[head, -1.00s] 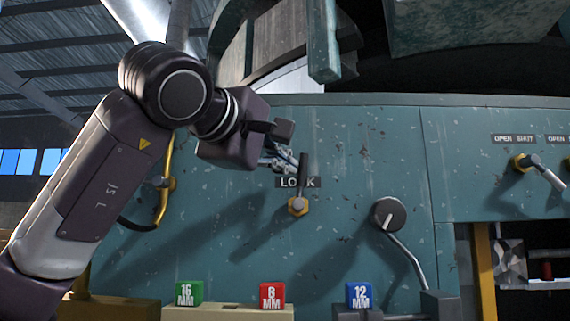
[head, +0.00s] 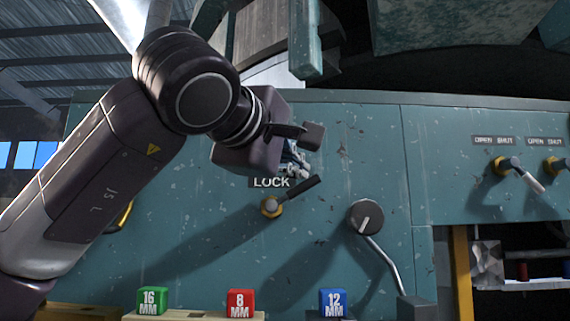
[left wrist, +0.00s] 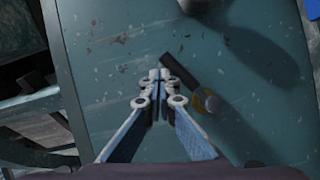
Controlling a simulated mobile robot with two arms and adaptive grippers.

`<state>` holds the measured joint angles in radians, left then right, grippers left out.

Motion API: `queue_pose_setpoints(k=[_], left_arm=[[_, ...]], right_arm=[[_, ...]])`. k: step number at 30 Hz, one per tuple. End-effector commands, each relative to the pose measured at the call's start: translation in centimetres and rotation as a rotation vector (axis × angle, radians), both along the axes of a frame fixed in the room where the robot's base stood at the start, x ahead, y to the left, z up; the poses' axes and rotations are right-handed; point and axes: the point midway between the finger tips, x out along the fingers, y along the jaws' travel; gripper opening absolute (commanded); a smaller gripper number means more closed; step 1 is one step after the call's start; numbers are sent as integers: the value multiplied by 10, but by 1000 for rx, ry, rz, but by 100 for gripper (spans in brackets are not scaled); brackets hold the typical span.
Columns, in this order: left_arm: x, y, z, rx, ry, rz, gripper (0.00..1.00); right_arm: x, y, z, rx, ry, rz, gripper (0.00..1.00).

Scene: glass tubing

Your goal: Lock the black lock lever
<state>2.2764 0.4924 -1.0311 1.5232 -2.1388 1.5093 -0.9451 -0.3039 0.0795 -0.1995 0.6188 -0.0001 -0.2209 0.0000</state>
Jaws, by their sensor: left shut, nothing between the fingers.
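The black lock lever (head: 299,190) sits on a brass pivot (head: 270,207) below the LOCK label (head: 271,182) on the teal panel. Its handle tilts up and to the right. My left gripper (head: 298,165) is shut and empty, in front of the panel just above the lever's handle. In the left wrist view the shut fingertips (left wrist: 160,76) are beside the black end of the lever (left wrist: 180,72); I cannot tell if they touch it. My right gripper is not in view.
A dark round knob (head: 366,217) with a bent metal rod is right of the lever. Green (head: 152,301), red (head: 241,303) and blue (head: 333,302) size blocks stand below. Two OPEN/SHUT valve levers (head: 509,167) are at the right. The panel around the lever is bare.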

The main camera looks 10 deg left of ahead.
Motion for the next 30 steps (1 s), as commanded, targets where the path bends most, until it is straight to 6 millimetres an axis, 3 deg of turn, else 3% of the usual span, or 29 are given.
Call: queue_pose_setpoints(k=[12, 30], left_arm=[[5, -17, -18, 0, 1, 0, 0], [7, -23, -29, 123, 36, 1, 0]], right_arm=[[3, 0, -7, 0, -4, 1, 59], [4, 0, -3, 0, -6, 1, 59]])
